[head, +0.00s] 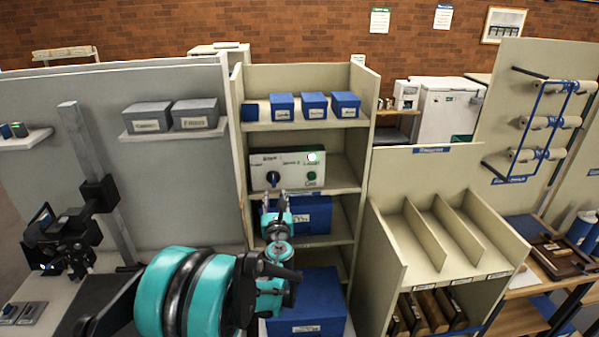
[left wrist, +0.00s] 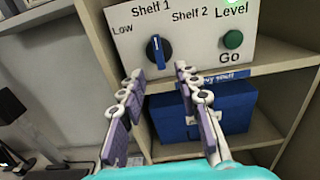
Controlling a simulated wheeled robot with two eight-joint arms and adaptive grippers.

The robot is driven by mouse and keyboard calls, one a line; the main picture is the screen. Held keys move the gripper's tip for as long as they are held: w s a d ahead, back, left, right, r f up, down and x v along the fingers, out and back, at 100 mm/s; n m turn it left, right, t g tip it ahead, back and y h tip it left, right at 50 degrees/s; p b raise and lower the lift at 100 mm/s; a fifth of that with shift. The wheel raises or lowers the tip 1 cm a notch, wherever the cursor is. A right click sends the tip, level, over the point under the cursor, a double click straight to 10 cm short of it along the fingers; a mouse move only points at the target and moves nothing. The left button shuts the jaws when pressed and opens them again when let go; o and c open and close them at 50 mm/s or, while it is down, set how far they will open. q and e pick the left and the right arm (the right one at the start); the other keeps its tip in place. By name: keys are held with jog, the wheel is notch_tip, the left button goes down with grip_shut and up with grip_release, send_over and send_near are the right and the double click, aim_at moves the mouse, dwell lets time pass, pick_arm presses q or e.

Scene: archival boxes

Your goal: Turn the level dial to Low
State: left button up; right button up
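The level dial (left wrist: 158,50) is a blue knob on a white control panel (left wrist: 192,58), and its white mark points up towards the Shelf 1 label. In the head view the dial (head: 272,178) sits on the panel (head: 261,170) on a middle shelf. My left gripper (left wrist: 158,73) is open and empty, its two fingertips just below and in front of the dial, apart from it as far as I can tell. It also shows in the head view (head: 275,196). My right gripper is not in view.
A green Go button (left wrist: 233,39) is right of the dial. A blue box (left wrist: 228,108) stands on the shelf below the panel. Several small blue boxes (head: 314,105) are on the shelf above. The cabinet's side walls (head: 240,130) flank the panel.

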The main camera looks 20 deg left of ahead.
aim_at(274, 182)
pick_arm(q)
jog(key=b+x, duration=0.1)
jog(key=x, duration=0.6)
jog(key=shift+w+a, duration=0.2)
jog(key=shift+w, duration=0.05)
grip_shut()
